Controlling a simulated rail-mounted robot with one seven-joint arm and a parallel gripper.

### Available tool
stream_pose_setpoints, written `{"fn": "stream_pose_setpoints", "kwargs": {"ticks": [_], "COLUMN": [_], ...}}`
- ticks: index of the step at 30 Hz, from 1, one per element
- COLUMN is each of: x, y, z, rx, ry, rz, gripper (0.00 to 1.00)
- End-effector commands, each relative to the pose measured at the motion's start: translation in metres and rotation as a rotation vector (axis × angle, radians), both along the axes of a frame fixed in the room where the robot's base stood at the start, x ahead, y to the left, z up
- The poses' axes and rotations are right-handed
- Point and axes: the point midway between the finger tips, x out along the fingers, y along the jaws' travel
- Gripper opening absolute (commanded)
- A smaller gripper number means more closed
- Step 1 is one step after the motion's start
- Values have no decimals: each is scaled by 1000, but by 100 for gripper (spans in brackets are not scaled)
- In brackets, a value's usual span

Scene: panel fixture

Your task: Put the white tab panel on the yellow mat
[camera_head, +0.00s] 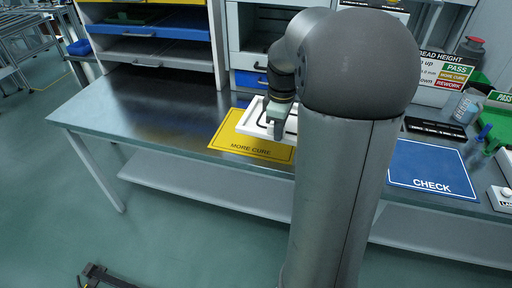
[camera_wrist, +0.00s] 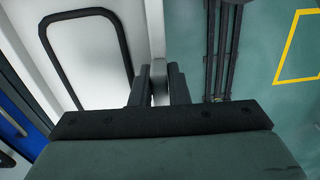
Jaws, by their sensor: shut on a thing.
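The white tab panel (camera_head: 254,132) is over the back right part of the yellow mat (camera_head: 228,143), which is marked MORE CURE. The panel looks roughly flat; I cannot tell whether it touches the mat. My gripper (camera_head: 278,132) is shut at its front right side. In the wrist view, the fingers (camera_wrist: 160,80) are shut on a narrow light tab at the panel's edge. The panel face (camera_wrist: 85,58) there carries a black rounded bead line. My arm hides part of the panel's right side.
A blue CHECK mat (camera_head: 425,165) lies to the right on the metal bench (camera_head: 150,108). A shelf unit with a blue tray (camera_head: 185,53) stands behind. Bottles and signs crowd the right end. The bench's left part is clear.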

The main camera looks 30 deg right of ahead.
Motion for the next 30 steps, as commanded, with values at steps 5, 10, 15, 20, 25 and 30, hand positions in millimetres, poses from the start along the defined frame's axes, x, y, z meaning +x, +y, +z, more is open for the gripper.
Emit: {"fn": "stream_pose_setpoints", "kwargs": {"ticks": [5,10,15,20,25,30], "x": [-2,32,74,101,120,126], "y": [-8,-3,4,8,10,11], "z": [-5,-19,-37,-67,-88,-97], "rx": [3,5,6,5,4,4], "ry": [-3,0,0,2,-2,-2], "rz": [59,65,64,63,61,60], "gripper": [0,0,0,0,0,0]}}
